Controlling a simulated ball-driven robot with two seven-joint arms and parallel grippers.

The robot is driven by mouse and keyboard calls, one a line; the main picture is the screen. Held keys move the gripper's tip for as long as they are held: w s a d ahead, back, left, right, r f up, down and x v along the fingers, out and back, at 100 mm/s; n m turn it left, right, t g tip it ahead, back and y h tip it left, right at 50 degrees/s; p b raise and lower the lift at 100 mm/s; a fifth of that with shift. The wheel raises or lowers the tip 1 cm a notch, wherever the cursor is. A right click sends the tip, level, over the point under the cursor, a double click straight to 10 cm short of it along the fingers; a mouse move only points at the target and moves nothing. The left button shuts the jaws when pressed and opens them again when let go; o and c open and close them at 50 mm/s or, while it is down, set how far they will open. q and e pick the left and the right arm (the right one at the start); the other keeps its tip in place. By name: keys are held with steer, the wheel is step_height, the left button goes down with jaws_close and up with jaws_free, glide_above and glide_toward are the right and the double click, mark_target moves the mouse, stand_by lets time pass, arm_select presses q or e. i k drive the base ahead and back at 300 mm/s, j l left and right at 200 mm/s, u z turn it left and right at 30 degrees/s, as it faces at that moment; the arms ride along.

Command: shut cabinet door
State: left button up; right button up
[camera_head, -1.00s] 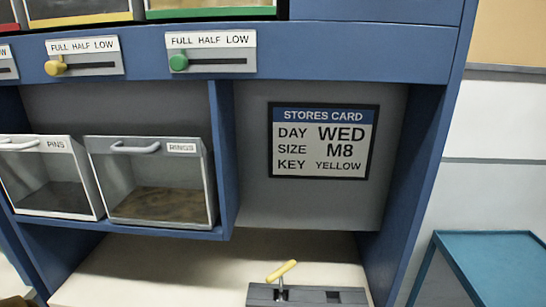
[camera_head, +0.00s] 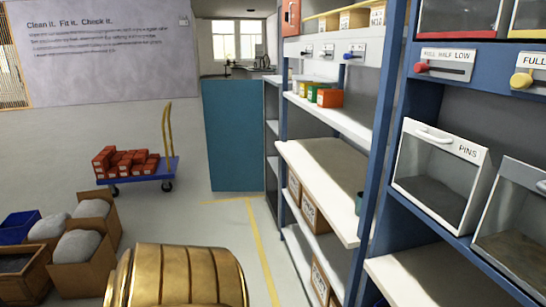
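A tall flat teal panel (camera_head: 233,135) stands beyond the near shelving, left of the picture's middle. Narrow grey shelving (camera_head: 271,140) stands at its right edge. I cannot tell whether this panel is the cabinet door or a cabinet side, and no handle shows on it. Neither of my grippers is in view.
Blue-framed shelving (camera_head: 372,140) with white shelves lines the right, with a PINS bin (camera_head: 440,175) nearby. A blue cart (camera_head: 150,172) with red boxes stands left. Sack-filled boxes (camera_head: 83,258) stand front left. Grey floor (camera_head: 205,190) is clear ahead, beside a yellow line (camera_head: 262,255).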

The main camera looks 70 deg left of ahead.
mark_target(233, 109)
steer(key=j+u, duration=0.45)
steer(key=i+j+u, duration=0.1)
steer(key=j+u, duration=0.15)
steer(key=u, duration=0.25)
steer(key=i+j+u, duration=0.1)
steer(key=j+u, duration=0.2)
steer(key=u, duration=0.15)
steer(key=i+j+u, duration=0.2)
steer(key=u, duration=0.25)
steer(key=i+j+u, duration=0.45)
steer(key=u, duration=0.25)
steer(key=i+u, duration=0.35)
steer(key=i+j+z, duration=0.2)
steer(key=i, duration=0.25)
steer(key=i+j+z, duration=0.2)
steer(key=i, duration=0.3)
steer(key=i+j+z, duration=0.25)
steer(key=i+z, duration=0.15)
steer(key=i+j+z, duration=1.1)
steer(key=j, duration=1.35)
steer(key=i+j+z, duration=0.3)
steer(key=j, duration=1.45)
steer(key=j+z, duration=0.25)
steer(key=j, duration=1.5)
